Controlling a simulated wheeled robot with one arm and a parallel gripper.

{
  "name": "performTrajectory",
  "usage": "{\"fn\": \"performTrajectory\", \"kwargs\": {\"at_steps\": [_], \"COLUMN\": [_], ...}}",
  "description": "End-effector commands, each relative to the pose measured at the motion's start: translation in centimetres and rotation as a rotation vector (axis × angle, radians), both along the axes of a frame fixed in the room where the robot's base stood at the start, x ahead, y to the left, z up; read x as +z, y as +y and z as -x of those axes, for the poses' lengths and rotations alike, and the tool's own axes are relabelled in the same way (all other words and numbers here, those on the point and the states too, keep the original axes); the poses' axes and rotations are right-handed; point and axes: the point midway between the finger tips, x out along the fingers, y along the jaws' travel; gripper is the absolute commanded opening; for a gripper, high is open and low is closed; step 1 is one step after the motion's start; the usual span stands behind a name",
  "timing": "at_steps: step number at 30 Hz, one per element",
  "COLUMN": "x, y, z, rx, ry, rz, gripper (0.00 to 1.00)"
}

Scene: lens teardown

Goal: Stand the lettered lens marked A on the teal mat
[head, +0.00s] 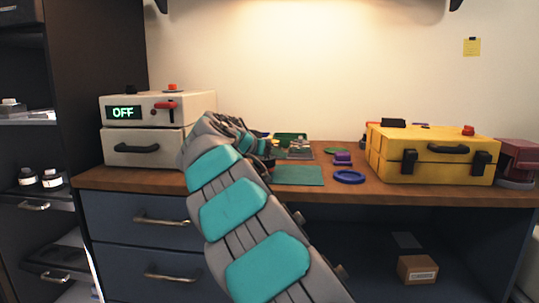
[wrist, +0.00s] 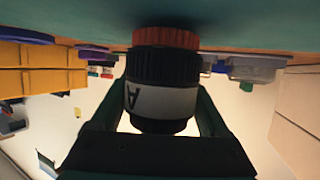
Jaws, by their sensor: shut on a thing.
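The lens marked A (wrist: 162,101) fills the middle of the wrist view. It has a black ribbed body, a white band with the letter A and an orange-red end ring. My gripper (wrist: 163,108) is shut on it, with one finger on each side. The wrist picture is upside down, so the orange end points down at the teal mat (wrist: 70,18). That end is at or very near the mat; I cannot tell whether it touches. In the head view the teal mat (head: 300,176) lies on the wooden bench, and my arm hides the lens.
A blue ring (head: 349,177) and a purple part (head: 342,158) lie right of the mat. A green tray (head: 290,137) and grey parts (head: 300,152) sit behind it. A yellow case (head: 430,158) stands right; a white box reading OFF (head: 155,108) stands left.

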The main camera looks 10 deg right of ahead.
Motion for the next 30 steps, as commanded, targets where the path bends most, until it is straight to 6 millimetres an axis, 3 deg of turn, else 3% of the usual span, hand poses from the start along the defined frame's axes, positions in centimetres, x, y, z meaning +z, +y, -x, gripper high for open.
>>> {"fn": "performTrajectory", "kwargs": {"at_steps": [28, 29, 30], "x": [-0.68, -0.66, -0.58], "y": [-0.02, -0.03, -0.03], "z": [0.03, 0.04, 0.04], "rx": [0.000, 0.000, 0.000], "ry": [-0.002, -0.002, -0.002], "rz": [0.001, 0.001, 0.001], "gripper": [0.23, 0.80, 0.84]}}
